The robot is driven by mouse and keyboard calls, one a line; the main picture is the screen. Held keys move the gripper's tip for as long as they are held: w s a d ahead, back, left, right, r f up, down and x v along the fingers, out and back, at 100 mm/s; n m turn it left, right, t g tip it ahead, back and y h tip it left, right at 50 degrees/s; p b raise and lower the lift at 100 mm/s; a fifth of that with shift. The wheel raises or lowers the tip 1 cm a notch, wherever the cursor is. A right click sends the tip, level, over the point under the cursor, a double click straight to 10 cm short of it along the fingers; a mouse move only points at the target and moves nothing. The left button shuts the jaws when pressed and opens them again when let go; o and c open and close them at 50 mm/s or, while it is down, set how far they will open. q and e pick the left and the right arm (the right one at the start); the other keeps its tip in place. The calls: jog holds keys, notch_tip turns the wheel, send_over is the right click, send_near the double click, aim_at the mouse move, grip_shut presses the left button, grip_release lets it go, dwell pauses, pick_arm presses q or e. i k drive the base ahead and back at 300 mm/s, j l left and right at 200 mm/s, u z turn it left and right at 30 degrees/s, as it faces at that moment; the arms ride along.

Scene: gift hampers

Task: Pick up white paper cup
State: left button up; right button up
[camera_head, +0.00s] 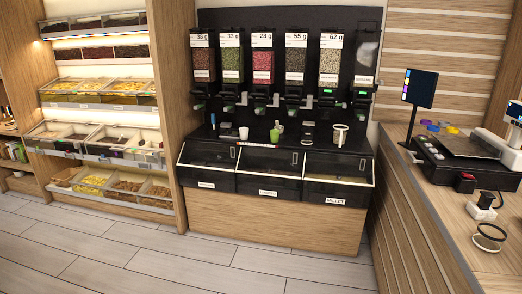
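A small white cup (243,133) stands upright on the ledge of the black dispenser unit, left of centre. A green cup (275,135) stands to its right on the same ledge. The picture is too small to tell what the cups are made of. Neither of my grippers shows in the head view.
Dispensers (262,65) with weight labels hang above the ledge, and lidded black bins (268,168) sit below it. Stocked shelves (100,130) stand at the left. A wooden counter (462,215) with a screen (420,88) stands at the right. The tiled floor (180,262) in front is clear.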

aim_at(244, 132)
jog(key=i+l+z, duration=0.1)
jog(key=i+z, duration=0.15)
jog(key=i, duration=0.6)
jog(key=i+z, duration=0.25)
jog(key=i, duration=0.55)
jog(key=i+u, duration=0.2)
jog(key=i, duration=0.65)
jog(key=i+u, duration=0.15)
jog(key=i, duration=0.7)
